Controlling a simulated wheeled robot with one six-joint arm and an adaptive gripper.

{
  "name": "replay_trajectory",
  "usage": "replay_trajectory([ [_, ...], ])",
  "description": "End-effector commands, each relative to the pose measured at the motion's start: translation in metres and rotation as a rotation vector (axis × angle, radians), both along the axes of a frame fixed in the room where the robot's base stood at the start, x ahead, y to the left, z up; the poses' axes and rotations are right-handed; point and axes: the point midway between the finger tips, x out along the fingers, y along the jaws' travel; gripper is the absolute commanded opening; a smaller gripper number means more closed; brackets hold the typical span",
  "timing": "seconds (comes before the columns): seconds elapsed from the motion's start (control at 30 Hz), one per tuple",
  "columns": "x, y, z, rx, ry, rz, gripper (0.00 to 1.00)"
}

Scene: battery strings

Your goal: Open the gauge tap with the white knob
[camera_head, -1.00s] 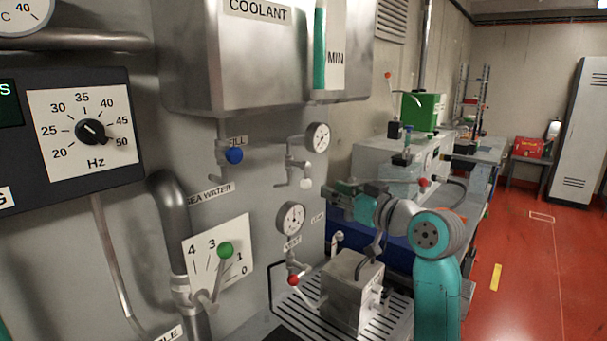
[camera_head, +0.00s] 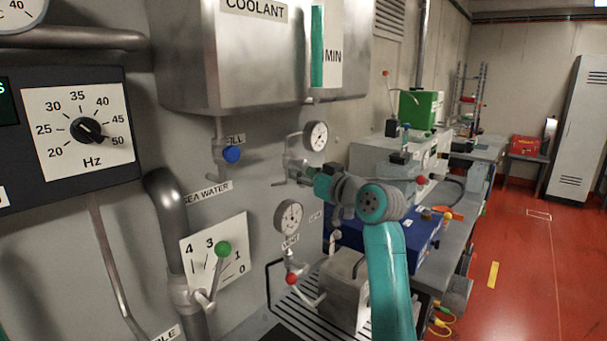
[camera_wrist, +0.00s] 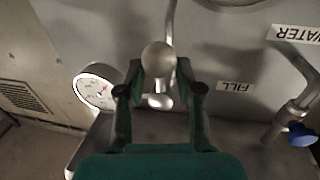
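The white knob (camera_wrist: 158,58) shows in the wrist view as a pale round ball between my two fingertips. In the head view it is hidden behind my gripper. My gripper (camera_wrist: 159,75) is open, with one finger on each side of the knob; I cannot tell whether either finger touches it. In the head view my gripper (camera_head: 300,174) is at the tap pipework below the upper gauge (camera_head: 316,136). The same gauge (camera_wrist: 97,88) shows left of the fingers in the wrist view.
A blue knob (camera_head: 232,154) under the FILL label is to the left. A lower gauge (camera_head: 289,215) and a red knob (camera_head: 291,279) are below. The coolant tank (camera_head: 230,60) overhangs the taps. A green-knobbed lever (camera_head: 224,249) stands lower left.

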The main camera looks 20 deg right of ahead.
Motion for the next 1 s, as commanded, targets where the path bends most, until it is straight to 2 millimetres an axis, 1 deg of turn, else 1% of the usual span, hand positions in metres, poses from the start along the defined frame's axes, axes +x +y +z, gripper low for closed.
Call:
replay_trajectory([
  [0.23,0.0008,0.0005,-0.0001,0.000,0.000,0.000,0.35],
  [0.27,0.0008,0.0005,-0.0001,0.000,0.000,0.000,0.33],
  [0.3,0.0008,0.0005,-0.0001,0.000,0.000,0.000,0.23],
  [0.4,0.0007,0.0004,-0.0001,0.000,0.000,0.000,0.00],
  [0.77,0.0002,0.0007,0.0007,0.021,0.014,-0.001,0.00],
  [1.0,-0.0012,0.0026,0.0011,0.118,0.084,-0.001,0.00],
])
